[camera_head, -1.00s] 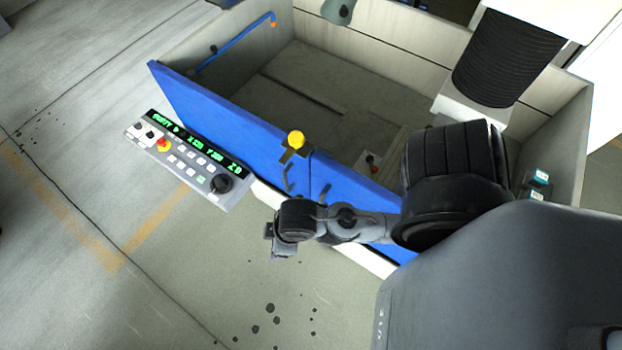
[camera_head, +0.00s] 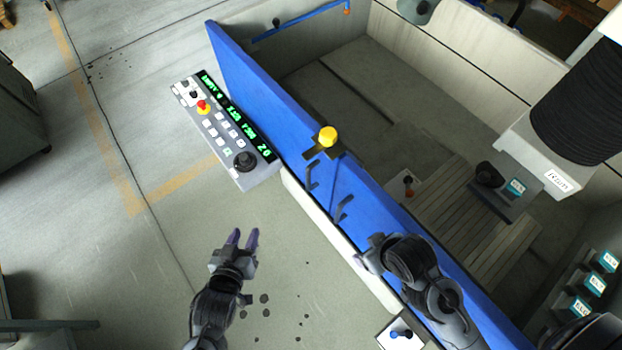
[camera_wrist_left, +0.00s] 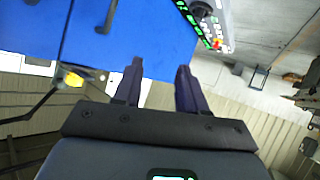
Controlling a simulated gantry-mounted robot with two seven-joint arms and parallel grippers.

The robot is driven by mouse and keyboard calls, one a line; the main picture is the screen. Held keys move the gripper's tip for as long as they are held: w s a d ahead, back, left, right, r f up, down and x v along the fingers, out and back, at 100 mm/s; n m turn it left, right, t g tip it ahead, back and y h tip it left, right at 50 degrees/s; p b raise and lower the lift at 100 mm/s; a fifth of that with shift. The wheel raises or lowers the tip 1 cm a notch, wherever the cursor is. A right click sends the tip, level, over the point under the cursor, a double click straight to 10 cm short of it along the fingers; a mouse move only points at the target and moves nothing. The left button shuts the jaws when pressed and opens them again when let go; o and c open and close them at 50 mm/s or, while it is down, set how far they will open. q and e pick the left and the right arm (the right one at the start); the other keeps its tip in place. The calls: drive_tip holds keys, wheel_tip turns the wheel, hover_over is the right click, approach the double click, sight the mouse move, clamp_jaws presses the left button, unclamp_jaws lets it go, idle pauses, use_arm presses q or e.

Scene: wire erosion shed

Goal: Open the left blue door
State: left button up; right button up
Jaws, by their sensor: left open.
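The left blue door (camera_head: 255,100) stands in line with the right blue door (camera_head: 400,235) along the front of the machine tank, with no gap seen between them. Its dark handle (camera_head: 312,178) sits by the seam, beside the right door's handle (camera_head: 343,209). A yellow knob (camera_head: 327,136) on a latch tops the seam. My left gripper (camera_head: 243,237) is open and empty, apart from the door. In the left wrist view its fingers (camera_wrist_left: 160,66) point toward the left door (camera_wrist_left: 150,38), with a handle (camera_wrist_left: 107,18) to their left. My right gripper (camera_head: 372,252) is by the right door, its jaws unclear.
A control panel (camera_head: 225,128) with a red button juts out in front of the left door's outer part. A pale ledge (camera_head: 335,238) runs below the doors.

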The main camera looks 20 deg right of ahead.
use_arm(q)
drive_tip(key=w+d+f+m+h+b, duration=0.45)
drive_tip(key=d+f+h+b, duration=0.2)
drive_tip(key=d+b, duration=0.35)
drive_tip(key=m+g+h+b, duration=0.3)
drive_tip(key=m+h+b, duration=0.1)
drive_tip(key=b, duration=0.3)
approach(308, 175)
drive_tip(key=shift+m, duration=0.25)
drive_tip(key=x, duration=0.3)
drive_tip(key=f+x, duration=0.1)
drive_tip(key=x, duration=0.6)
drive_tip(key=shift+w+d+f+b, duration=0.15)
drive_tip(key=shift+w+f+b, duration=0.2)
drive_tip(key=shift+w, duration=0.05)
clamp_jaws()
